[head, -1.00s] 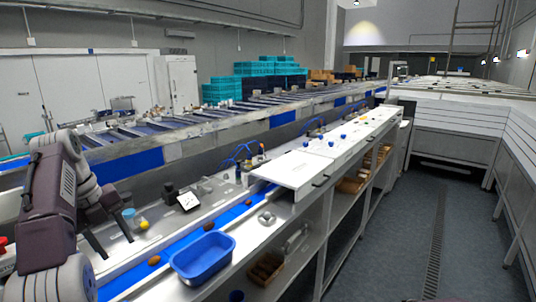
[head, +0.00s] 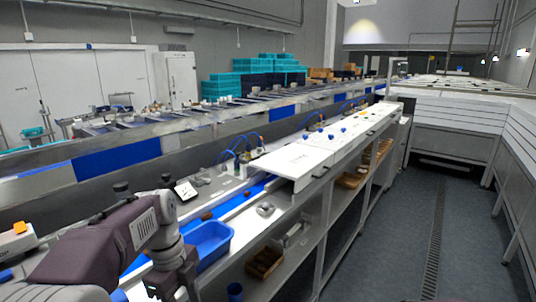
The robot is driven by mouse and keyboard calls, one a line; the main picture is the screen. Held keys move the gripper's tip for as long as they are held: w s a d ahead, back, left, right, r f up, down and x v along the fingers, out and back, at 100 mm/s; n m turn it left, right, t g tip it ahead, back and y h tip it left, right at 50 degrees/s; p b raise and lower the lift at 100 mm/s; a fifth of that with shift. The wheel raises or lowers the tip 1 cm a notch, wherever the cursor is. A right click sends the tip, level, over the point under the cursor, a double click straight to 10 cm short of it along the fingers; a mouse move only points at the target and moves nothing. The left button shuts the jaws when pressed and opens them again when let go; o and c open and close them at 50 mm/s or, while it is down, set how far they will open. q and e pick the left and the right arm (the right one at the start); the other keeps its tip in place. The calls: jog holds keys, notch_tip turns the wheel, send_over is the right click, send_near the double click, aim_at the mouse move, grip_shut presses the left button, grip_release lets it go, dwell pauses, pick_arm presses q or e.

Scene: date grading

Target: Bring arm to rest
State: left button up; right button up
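My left arm comes in from the lower left and bends down at the wrist. My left gripper (head: 168,290) is at the bottom edge, left of the blue tub, seen from above and partly cut off. Its fingertips are not clear, so I cannot tell whether it is open or shut. The blue tub (head: 218,233) stands on the counter beside the blue belt (head: 232,207), and my wrist hides its left part. A brown date (head: 207,216) lies on the belt. My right gripper is not in view.
A white cover (head: 292,165) spans the belt farther along. A small dark-based device with a white screen (head: 185,190) stands behind the belt. The floor aisle at right is clear.

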pick_arm(q)
jog(key=s+f+n+t, duration=0.1)
jog(key=s+f+n, duration=0.3)
jog(key=f+n, duration=0.4)
jog(key=s+f+n+t+y, duration=0.1)
jog(key=s+f+n, duration=0.3)
jog(key=f+n, duration=0.4)
jog(key=n, duration=0.6)
jog(key=shift+s, duration=0.4)
jog(key=shift+f, duration=0.1)
